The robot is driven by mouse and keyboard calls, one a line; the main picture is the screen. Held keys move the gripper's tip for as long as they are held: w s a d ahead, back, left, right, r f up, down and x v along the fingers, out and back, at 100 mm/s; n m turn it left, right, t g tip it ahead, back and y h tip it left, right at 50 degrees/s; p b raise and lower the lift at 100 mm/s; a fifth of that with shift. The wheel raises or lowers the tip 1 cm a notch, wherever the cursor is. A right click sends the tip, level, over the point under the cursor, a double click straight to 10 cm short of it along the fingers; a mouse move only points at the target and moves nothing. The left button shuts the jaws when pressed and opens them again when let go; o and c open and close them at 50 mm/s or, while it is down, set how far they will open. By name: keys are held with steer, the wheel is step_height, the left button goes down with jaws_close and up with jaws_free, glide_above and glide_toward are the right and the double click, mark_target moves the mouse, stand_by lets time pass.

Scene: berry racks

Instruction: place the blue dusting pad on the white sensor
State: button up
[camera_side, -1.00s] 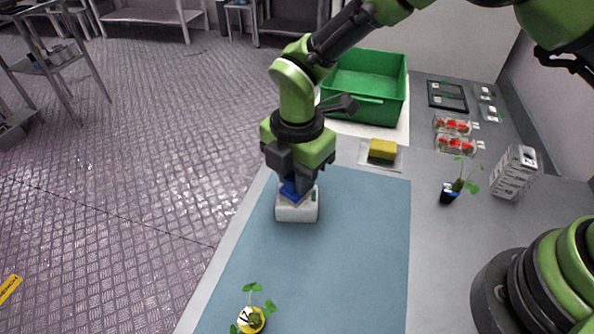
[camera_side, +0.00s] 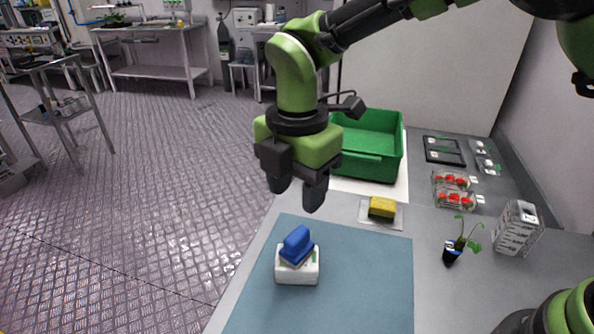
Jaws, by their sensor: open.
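The blue dusting pad (camera_side: 296,244) rests on top of the white sensor (camera_side: 297,270), a small white block on the blue-grey mat (camera_side: 365,287). The pad has a blue raised grip and a paler underside, and it sits slightly tilted or turned on the block. My gripper (camera_side: 295,194) is open and empty above the pad, with a clear gap between the fingertips and the pad. Its fingers point down.
Behind the mat, a yellow sponge (camera_side: 382,207) lies on a small clear tray. A green crate (camera_side: 370,145) stands further back. At right are a potted seedling (camera_side: 456,245), a white printed box (camera_side: 518,228) and punnets of red berries (camera_side: 455,190).

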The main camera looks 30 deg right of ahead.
steer(key=s+d+r+m+t+y, duration=0.1)
steer(key=s+d+r+m, duration=0.2)
steer(key=d+r+m, duration=0.3)
steer(key=s+d+r+m+t+y, duration=0.1)
steer(key=s+d+r+m+t, duration=0.15)
steer(key=d+r+m, duration=0.45)
steer(key=s+d+m+t, duration=0.2)
steer(key=s+m, duration=0.4)
steer(key=m, duration=0.1)
steer(key=s+d+r+m+t, duration=0.1)
steer(key=s+d+m, duration=0.1)
steer(key=s+m, duration=0.4)
steer(key=shift+s+d+r+m+t, duration=0.3)
steer(key=shift+s+m+t, duration=0.1)
steer(key=shift+s, duration=0.15)
